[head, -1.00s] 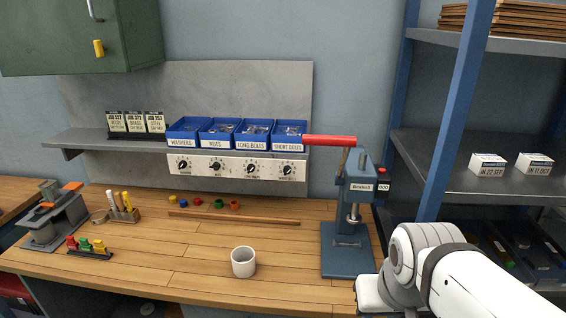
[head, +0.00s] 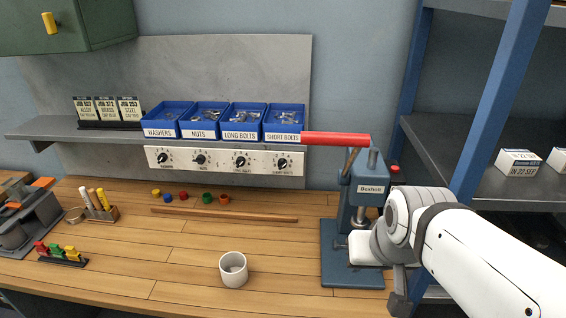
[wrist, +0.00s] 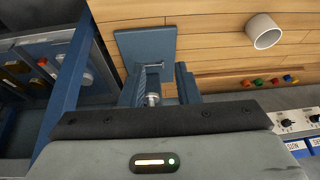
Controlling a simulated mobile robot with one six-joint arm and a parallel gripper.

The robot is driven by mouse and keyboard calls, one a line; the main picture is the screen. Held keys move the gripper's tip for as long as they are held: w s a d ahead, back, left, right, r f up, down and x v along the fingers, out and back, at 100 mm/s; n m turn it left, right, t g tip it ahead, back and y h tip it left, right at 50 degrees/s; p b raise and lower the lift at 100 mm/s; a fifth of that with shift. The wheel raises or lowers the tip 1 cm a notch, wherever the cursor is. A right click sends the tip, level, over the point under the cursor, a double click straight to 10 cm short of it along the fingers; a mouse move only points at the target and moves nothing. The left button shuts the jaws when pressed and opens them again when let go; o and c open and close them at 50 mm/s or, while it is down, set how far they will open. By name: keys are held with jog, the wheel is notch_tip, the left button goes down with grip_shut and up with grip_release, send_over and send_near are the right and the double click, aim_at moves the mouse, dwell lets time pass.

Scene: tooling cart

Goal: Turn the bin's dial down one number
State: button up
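A white dial panel (head: 222,161) runs under the shelf in the head view. It carries several black dials, among them one below the washers bin (head: 165,158), one below nuts (head: 200,160), one below long bolts (head: 240,161) and one below short bolts (head: 282,163). Their numbers are too small to read. The blue labelled bins (head: 223,121) stand on the shelf above. Part of the panel shows at the right edge of the wrist view (wrist: 290,126). My gripper (wrist: 163,72) seems open and empty, with two dark fingers apart, well away from the dials.
A blue press (head: 368,185) with a red lever (head: 335,139) stands by my arm; its base (wrist: 128,42) shows in the wrist view. A white mug (head: 233,270), a wooden strip (head: 225,215) and coloured caps are on the bench. A blue-posted rack (head: 500,100) is at right.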

jog(key=w+a+f+m+t+y+b, duration=0.1)
jog(key=w+a+t+b, duration=0.2)
jog(key=w+a, duration=0.4)
jog(key=w+a+f+m+t+y+b, duration=0.1)
jog(key=w+a+t+y+b, duration=0.2)
jog(key=w, duration=0.6)
jog(key=m+t+h+b, duration=0.5)
jog(key=m+t+b, duration=0.1)
jog(key=t+b, duration=0.1)
send_near(281, 168)
jog(key=w, duration=0.4)
jog(key=w+p, duration=0.1)
jog(key=w, duration=0.3)
jog(key=shift+w+d+f+p, duration=0.15)
jog(key=shift+d+p, duration=0.05)
jog(key=shift+p, duration=0.1)
jog(key=shift+c, duration=0.6)
jog(key=c, duration=0.5)
